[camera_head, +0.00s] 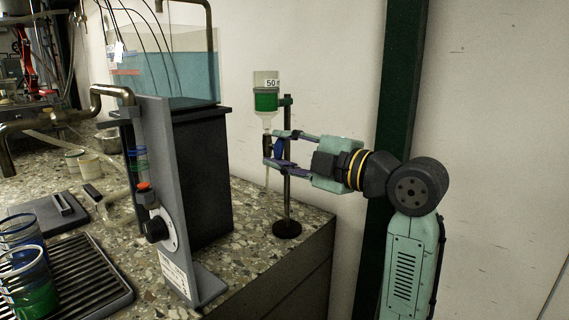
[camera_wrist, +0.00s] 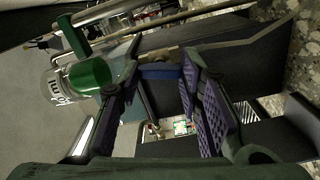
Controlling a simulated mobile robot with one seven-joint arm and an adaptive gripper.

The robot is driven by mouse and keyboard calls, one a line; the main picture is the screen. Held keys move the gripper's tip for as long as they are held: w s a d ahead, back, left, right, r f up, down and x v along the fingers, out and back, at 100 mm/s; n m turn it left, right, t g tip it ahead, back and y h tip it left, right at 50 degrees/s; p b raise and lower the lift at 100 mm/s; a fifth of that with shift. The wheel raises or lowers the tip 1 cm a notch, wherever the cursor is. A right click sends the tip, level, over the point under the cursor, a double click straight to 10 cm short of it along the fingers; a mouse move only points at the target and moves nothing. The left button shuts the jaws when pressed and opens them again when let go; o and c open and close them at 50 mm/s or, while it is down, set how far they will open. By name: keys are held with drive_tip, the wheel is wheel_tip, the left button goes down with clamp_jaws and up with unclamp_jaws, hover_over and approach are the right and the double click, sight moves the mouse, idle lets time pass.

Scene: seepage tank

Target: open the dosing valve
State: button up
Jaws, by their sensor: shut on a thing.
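The dosing bottle (camera_head: 266,98) holds green liquid and hangs neck down on a stand with a dark round base (camera_head: 287,229). It shows on its side in the wrist view (camera_wrist: 88,76), at the left. The dosing valve is under its neck, and its blue handle (camera_head: 278,146) lies between my fingers. My gripper (camera_head: 268,149) reaches in from the right, its fingers one above the other, and is shut on the handle. In the wrist view the blue handle (camera_wrist: 160,72) spans between the two finger pads. The valve body is mostly hidden by my fingers.
A tank of blue water (camera_head: 185,75) on a dark block (camera_head: 202,180) stands left of the stand. A grey panel with a black knob (camera_head: 157,229) is in front of it. Beakers (camera_head: 25,280) and a ribbed tray (camera_head: 85,285) are at lower left. The counter edge is right of the stand.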

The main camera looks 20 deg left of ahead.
drive_tip(key=shift+f+n+b, duration=0.1)
drive_tip(key=shift+n+b, duration=0.8)
drive_tip(key=shift+n, duration=0.7)
drive_tip(key=shift+s, duration=0.1)
drive_tip(key=o, duration=1.2)
drive_tip(key=shift+c, duration=0.2)
drive_tip(key=v, duration=1.2)
drive_tip(key=shift+d, duration=0.1)
